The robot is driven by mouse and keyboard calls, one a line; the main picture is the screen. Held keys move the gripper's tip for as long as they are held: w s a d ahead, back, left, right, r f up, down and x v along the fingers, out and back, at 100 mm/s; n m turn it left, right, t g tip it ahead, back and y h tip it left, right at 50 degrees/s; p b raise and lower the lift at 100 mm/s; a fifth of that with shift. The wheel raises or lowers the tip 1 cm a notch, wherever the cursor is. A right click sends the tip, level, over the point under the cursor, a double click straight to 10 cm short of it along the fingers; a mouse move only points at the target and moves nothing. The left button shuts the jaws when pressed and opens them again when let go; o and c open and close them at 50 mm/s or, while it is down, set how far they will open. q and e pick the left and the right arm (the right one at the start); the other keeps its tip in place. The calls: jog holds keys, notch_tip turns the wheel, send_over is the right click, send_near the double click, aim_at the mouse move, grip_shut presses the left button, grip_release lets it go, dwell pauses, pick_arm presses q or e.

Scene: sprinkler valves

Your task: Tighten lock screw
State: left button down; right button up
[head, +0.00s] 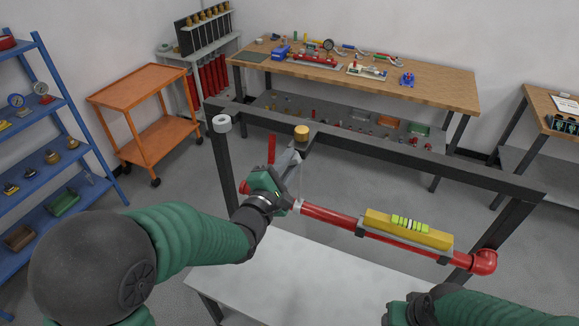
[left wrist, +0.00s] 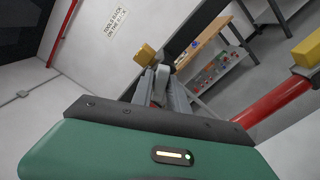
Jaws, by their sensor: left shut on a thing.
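A brass knob-like lock screw (head: 302,132) shows at the dark frame's upper bar; it also shows in the left wrist view (left wrist: 146,53). My left gripper (head: 296,156) comes from below, its narrow grey fingers shut at the brass screw. In the left wrist view the fingers (left wrist: 158,84) reach up to the screw and partly cover it. A red pipe (head: 328,215) with a yellow block (head: 405,229) runs to the right of my left gripper. My right gripper (head: 408,310) is at the bottom right, partly cut off, and its jaws are unclear.
The dark metal frame (head: 400,150) spans ahead, with a white ring (head: 221,123) on its left corner. A red lever (head: 271,150) stands close to my left gripper. A pale tabletop (head: 300,277) lies below, clear. A wooden bench (head: 440,88) and orange cart (head: 135,86) are behind.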

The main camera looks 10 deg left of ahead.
pick_arm(q)
jog(key=shift+f, duration=0.1)
jog(key=shift+f+m+b, duration=0.15)
jog(key=shift+m+b, duration=0.5)
jog(key=shift+m, duration=1.05)
jog(key=shift+m+b, duration=0.6)
jog(key=shift+b, duration=0.15)
jog(key=shift+m+b, duration=0.3)
jog(key=shift+m, duration=0.6)
jog(key=c, duration=1.2)
grip_release()
jog(key=shift+r, duration=0.2)
